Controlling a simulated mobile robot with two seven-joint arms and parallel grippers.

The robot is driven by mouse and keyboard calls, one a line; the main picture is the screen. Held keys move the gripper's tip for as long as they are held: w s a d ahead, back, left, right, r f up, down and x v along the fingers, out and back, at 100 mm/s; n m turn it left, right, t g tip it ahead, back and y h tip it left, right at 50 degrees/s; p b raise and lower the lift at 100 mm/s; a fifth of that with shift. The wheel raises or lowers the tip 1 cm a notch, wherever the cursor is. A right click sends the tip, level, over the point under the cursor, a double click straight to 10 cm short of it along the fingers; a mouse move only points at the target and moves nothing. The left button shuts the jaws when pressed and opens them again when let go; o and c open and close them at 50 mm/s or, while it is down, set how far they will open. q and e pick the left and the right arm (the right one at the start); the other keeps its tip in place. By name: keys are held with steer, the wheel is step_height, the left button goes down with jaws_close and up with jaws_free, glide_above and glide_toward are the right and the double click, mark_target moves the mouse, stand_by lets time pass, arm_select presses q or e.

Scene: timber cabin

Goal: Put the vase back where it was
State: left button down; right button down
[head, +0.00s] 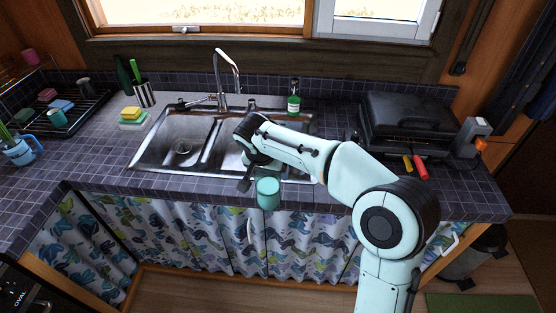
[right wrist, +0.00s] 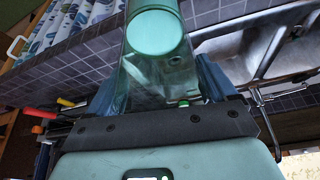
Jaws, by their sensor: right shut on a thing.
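A teal, partly see-through vase (head: 268,193) is held in front of the sink, by the front edge of the counter. In the right wrist view the vase (right wrist: 157,35) sits between the two fingers, with its round teal end towards the top of the picture. My right gripper (head: 250,184) is shut on it; the wrist hides part of the jaws in the head view. Bluish fingers of the right gripper (right wrist: 158,82) flank the vase in the right wrist view. My left gripper is in neither view.
The double steel sink (head: 180,148) and tap (head: 222,75) lie behind the vase. A sponge stack (head: 132,118), drying rack (head: 85,108) and blue jug (head: 20,152) are left. A soap bottle (head: 294,100) and black grill (head: 405,115) are right. Tiled counter left of the sink has free room.

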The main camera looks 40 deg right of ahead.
steer(key=a+f+n+t+y, duration=0.1)
steer(key=a+f+n, duration=0.4)
steer(key=f, duration=0.4)
steer(key=s+a+f+n+t+y, duration=0.1)
steer(key=a+f+n+y, duration=0.1)
steer(key=a+f+n, duration=0.3)
step_height(320, 180, down, 5)
steer(key=shift+a+r+y, duration=0.2)
steer(key=shift+a+y, duration=0.1)
steer(key=shift+a, duration=0.85)
